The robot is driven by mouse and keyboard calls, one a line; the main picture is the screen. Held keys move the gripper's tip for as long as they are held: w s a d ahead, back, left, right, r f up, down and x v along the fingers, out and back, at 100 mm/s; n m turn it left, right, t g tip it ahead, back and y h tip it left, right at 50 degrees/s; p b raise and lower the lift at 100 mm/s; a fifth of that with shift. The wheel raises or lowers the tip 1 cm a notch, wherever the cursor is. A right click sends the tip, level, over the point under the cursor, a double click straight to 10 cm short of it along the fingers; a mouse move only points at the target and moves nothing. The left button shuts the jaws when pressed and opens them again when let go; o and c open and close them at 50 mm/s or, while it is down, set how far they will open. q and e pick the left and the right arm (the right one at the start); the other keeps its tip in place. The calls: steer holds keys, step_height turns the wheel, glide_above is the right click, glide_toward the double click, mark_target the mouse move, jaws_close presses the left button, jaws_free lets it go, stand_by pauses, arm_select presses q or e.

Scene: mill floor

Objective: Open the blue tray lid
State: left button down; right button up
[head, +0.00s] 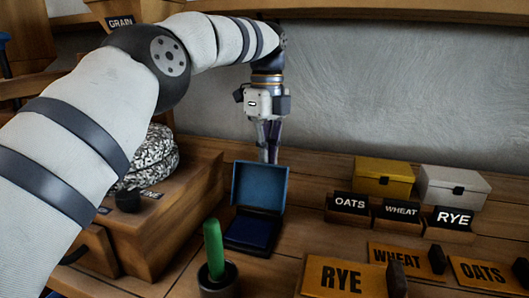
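The blue tray is a small box with its lid (259,186) standing upright at the back, so the box is open. The dark blue tray base (247,236) sits on the wooden table in front of the lid. My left gripper (269,155) points down just behind the lid's top edge. Its fingertips are partly hidden by the lid, so I cannot tell whether they touch it or how wide they are apart. My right gripper is not in view.
A yellow box (383,172) and a white box (452,186) stand right, behind OATS, WHEAT and RYE signs. Wooden RYE (343,278), WHEAT and OATS plates lie in front. A green handle (213,250) stands upright in a dark cup. A speckled sack (151,158) lies left.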

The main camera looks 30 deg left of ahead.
mark_target(266, 170)
arm_select(q)
steer(key=shift+g, duration=0.5)
steer(key=f, duration=0.5)
steer(key=shift+s+d, duration=0.2)
steer(key=shift+d, duration=0.05)
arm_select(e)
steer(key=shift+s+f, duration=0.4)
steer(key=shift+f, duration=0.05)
arm_select(q)
steer(key=c, duration=1.5)
jaws_free()
steer(key=shift+w, duration=0.1)
steer(key=shift+o, duration=0.2)
steer(key=shift+w+f, duration=0.2)
steer(key=shift+w, duration=0.35)
steer(key=shift+s+r, duration=0.2)
steer(key=shift+r, duration=0.15)
steer(key=shift+a+r, duration=0.15)
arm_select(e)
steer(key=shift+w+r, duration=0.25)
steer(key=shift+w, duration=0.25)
arm_select(q)
steer(key=shift+a+r, duration=0.15)
steer(key=shift+r, duration=0.05)
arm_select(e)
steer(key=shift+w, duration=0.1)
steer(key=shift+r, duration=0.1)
